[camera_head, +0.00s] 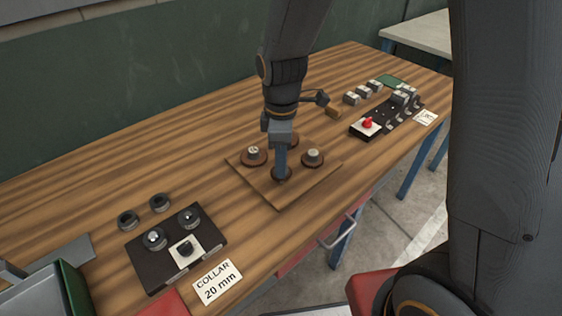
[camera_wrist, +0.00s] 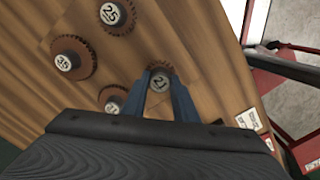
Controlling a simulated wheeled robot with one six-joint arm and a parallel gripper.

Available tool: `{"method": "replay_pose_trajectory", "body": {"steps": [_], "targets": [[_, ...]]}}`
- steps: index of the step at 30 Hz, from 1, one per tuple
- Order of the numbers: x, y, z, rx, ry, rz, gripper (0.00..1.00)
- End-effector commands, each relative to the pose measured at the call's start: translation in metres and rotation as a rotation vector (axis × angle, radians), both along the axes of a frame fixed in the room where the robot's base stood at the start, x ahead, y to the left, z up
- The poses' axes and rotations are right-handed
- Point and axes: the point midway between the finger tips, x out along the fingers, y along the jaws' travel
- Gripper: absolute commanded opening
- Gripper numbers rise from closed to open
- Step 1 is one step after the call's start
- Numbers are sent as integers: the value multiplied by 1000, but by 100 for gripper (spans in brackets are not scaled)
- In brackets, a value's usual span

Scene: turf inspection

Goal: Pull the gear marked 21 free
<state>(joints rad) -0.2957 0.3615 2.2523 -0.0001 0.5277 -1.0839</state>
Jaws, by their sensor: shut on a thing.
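The gear marked 21 (camera_wrist: 159,81) sits between the two fingers of my gripper (camera_wrist: 163,88) in the wrist view, with its pale numbered hub facing up. My gripper (camera_head: 281,172) is shut on it and points straight down at the near middle of the brown square board (camera_head: 278,196) in the head view. The gear's brown rim (camera_head: 287,180) shows around the fingertips, low at the board; I cannot tell whether it touches the board. My fingers hide most of it in the head view.
Other toothed gears stand close by: one marked 25 (camera_wrist: 110,13), one marked 35 (camera_wrist: 65,60) and a smaller one (camera_wrist: 112,104). A black block with collars (camera_head: 170,249) lies at the left front. A black fixture with a red button (camera_head: 367,124) stands at the back right.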

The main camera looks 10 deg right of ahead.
Motion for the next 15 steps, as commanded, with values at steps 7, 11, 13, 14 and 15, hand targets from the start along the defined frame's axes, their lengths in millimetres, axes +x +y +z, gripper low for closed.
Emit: {"method": "replay_pose_trajectory", "body": {"steps": [7, 11, 13, 14, 15], "targets": [[0, 0, 22, 0, 0, 0, 3], [0, 0, 31, 0, 0, -1, 3], [0, 0, 36, 0, 0, -1, 3], [0, 0, 38, 0, 0, -1, 3], [0, 0, 40, 0, 0, -1, 3]]}}
